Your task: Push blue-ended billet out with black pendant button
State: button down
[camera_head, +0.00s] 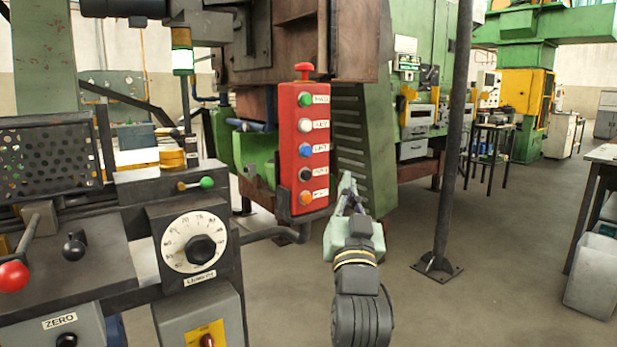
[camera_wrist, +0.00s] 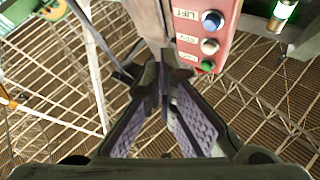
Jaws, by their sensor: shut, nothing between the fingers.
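The red pendant box (camera_head: 290,140) hangs upright in the middle of the head view, with a column of several buttons. Its black button (camera_head: 305,174) is second from the bottom, between the blue button (camera_head: 305,149) and the orange one. My gripper (camera_head: 348,182) is shut and empty, pointing up, to the right of the pendant's lower end in the picture. In the wrist view the fingers (camera_wrist: 166,65) are closed beside the pendant (camera_wrist: 225,22), where blue, white and green buttons show; the black button is not visible there. I cannot make out a blue-ended billet.
A machine with a dial (camera_head: 194,241) and a red-knobbed lever (camera_head: 13,276) fills the left foreground. A dark post (camera_head: 446,190) stands to the right of my arm. Open floor lies beyond it, with a table (camera_head: 600,154) at the right edge.

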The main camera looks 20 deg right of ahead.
jog(key=w+a, duration=0.3)
jog(key=w, duration=0.5)
jog(key=shift+w+p, duration=0.2)
jog(key=shift+p, duration=0.1)
dwell(1.2)
jog(key=shift+w+a, duration=0.15)
jog(key=shift+w, duration=0.15)
jog(key=shift+w+a, duration=0.2)
jog(key=shift+w, duration=0.3)
dwell(0.7)
jog(key=shift+s+d, duration=0.1)
jog(key=shift+s, duration=0.05)
jog(key=shift+s+d, duration=0.25)
jog(key=shift+s, duration=0.5)
jog(key=shift+s+d, duration=0.3)
jog(key=shift+s, duration=0.5)
jog(key=shift+s+d, duration=0.25)
jog(key=shift+s, duration=0.5)
jog(key=shift+s+d, duration=0.3)
jog(key=shift+s, duration=0.5)
dwell(1.0)
